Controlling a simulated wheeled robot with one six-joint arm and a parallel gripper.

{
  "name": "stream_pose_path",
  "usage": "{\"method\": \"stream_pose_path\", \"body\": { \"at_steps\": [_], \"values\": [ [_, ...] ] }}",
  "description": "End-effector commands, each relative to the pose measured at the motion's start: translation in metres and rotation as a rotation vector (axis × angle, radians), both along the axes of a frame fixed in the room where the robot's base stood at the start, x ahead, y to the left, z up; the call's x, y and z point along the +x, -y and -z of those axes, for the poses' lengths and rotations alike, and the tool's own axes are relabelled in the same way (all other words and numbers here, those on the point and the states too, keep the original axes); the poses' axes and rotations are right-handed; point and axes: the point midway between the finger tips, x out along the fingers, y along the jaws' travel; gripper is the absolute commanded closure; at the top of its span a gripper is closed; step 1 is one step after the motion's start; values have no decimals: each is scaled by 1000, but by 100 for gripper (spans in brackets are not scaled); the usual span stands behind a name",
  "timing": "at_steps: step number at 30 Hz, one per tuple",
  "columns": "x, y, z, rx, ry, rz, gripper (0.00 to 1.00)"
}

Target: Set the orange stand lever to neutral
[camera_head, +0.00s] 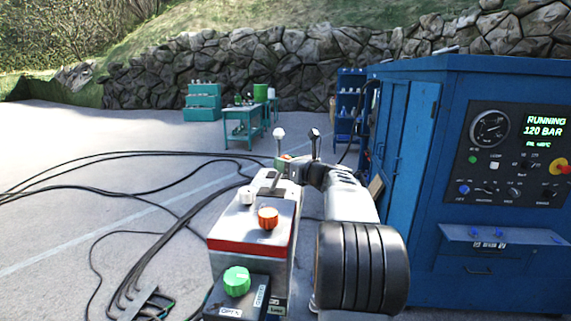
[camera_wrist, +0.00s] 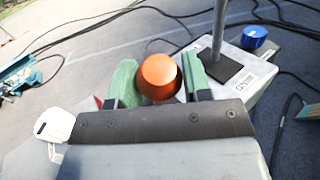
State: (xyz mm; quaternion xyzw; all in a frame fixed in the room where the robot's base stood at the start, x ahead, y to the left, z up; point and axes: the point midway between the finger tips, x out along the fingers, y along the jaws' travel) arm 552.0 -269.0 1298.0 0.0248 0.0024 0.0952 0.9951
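The orange stand lever's round knob (camera_wrist: 159,76) shows in the wrist view between the two green-padded fingers of my gripper (camera_wrist: 161,84). The left pad is right beside the knob; a narrow dark strip lies between the knob and the right pad. I cannot tell whether the fingers press on it. The lever's shaft is hidden below the knob. In the head view my gripper (camera_head: 287,164) is at the far end of the grey control stand (camera_head: 250,222), with only a speck of orange showing there.
A white-knobbed lever (camera_head: 279,134) and a dark-topped lever (camera_head: 315,134) rise close to my gripper. The stand also carries a red-orange knob (camera_head: 268,218) and a green knob (camera_head: 237,280). A blue cabinet (camera_head: 403,130) stands on the right. Black cables (camera_head: 150,265) lie on the left floor.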

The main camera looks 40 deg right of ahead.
Motion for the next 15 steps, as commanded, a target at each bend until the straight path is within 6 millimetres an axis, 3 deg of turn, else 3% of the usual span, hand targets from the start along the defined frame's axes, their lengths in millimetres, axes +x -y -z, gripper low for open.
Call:
{"method": "stream_pose_path", "body": {
  "at_steps": [2, 12, 15],
  "values": [
    [0, 0, 0, 0, 0, -1, 64],
    [0, 0, 0, 0, 0, -1, 97],
    [1, -1, -2, -5, -5, -1, 99]
  ]
}}
